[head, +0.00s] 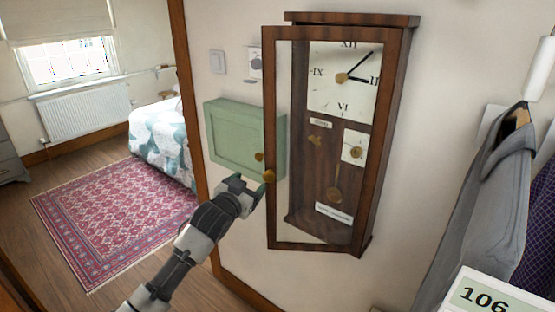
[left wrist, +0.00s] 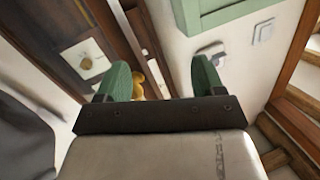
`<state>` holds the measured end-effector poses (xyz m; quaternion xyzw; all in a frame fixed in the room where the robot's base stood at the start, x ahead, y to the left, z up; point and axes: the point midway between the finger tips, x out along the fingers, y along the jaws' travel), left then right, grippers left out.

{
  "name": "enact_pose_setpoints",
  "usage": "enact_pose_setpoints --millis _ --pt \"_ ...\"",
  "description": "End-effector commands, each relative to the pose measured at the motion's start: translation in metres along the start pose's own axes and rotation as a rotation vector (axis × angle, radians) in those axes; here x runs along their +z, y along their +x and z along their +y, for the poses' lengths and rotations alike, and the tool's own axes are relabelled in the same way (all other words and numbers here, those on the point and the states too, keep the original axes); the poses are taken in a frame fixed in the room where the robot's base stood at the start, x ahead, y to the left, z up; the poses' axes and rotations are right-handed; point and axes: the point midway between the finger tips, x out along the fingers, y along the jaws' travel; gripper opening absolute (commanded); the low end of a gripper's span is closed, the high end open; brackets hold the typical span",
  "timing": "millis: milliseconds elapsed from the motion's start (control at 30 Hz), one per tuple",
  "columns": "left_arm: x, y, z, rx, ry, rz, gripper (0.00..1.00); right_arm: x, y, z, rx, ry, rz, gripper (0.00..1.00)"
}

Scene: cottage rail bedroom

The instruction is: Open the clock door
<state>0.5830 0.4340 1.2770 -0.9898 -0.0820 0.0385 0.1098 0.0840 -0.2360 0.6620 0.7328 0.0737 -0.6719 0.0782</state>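The wall clock (head: 335,200) has a dark wooden case with a white dial and a pendulum. Its glazed door (head: 394,110) stands ajar, with its left edge out from the case and wall showing through the glass. A brass knob (head: 269,177) sits on the door's left stile. My left gripper (head: 252,182) is at this knob. In the left wrist view my left gripper (left wrist: 161,78) has its green fingers apart, and the brass knob (left wrist: 140,84) shows between them, nearer the left finger. Contact cannot be told. My right gripper is not in view.
A green wall cabinet (head: 235,137) hangs just left of the clock, close behind my left gripper. A grey jacket (head: 490,210) hangs at the right. A doorway at the left opens on a bed (head: 160,140) and a red rug (head: 110,215).

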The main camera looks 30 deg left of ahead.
Motion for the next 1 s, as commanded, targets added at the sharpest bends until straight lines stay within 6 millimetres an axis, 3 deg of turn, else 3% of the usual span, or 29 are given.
enact_pose_setpoints --millis 33,467,1000 --pt "-0.013 -0.001 -0.005 -0.009 -0.002 0.029 0.61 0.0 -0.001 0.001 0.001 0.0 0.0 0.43" --pt "-0.009 -0.01 -0.004 -0.007 0.0 0.028 0.61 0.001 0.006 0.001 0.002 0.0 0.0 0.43" --pt "0.002 -0.092 0.003 0.002 0.003 0.001 0.61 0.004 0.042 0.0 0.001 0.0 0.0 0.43"
